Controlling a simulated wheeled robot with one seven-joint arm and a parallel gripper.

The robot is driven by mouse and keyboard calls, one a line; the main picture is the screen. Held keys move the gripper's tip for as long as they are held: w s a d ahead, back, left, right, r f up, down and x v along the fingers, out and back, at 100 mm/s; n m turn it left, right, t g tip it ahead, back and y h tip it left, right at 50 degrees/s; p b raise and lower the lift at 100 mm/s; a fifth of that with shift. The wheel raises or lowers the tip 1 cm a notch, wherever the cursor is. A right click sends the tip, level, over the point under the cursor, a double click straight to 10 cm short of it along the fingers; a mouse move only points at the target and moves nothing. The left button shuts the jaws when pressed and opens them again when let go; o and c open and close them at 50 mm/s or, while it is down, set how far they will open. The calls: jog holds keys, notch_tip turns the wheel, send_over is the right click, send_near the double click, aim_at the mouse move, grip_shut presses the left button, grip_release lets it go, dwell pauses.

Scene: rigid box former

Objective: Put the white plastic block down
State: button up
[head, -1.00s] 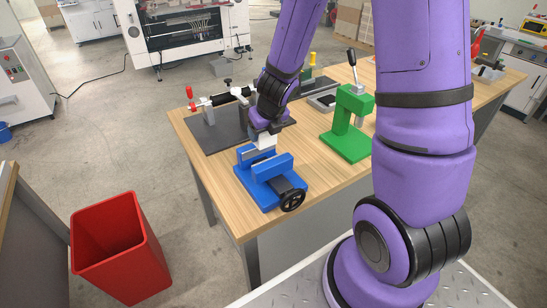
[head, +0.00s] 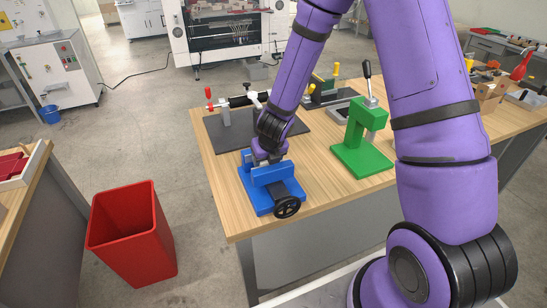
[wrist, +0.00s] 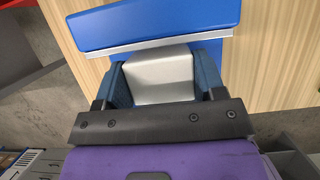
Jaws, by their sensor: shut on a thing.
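The white plastic block (wrist: 160,75) is between the two fingers of my gripper (head: 268,157), which is shut on it. In the wrist view, the block's far edge is right by the silver-edged jaw of the blue vise (wrist: 150,22). I cannot tell whether they touch or whether the block rests on anything. In the head view, my gripper is low at the back of the blue vise (head: 274,174), and the block is hidden there. The vise stands on the wooden table (head: 318,180), with its black handwheel (head: 287,207) toward the front edge.
A green press (head: 362,140) with a black lever stands to the right of the vise. A dark mat (head: 228,132) with a clamp fixture lies behind it. A red bin (head: 130,225) stands on the floor at left. Bare table lies between vise and press.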

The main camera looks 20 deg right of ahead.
jog(key=shift+f, duration=0.1)
jog(key=o, duration=1.1)
jog(key=shift+c, duration=0.2)
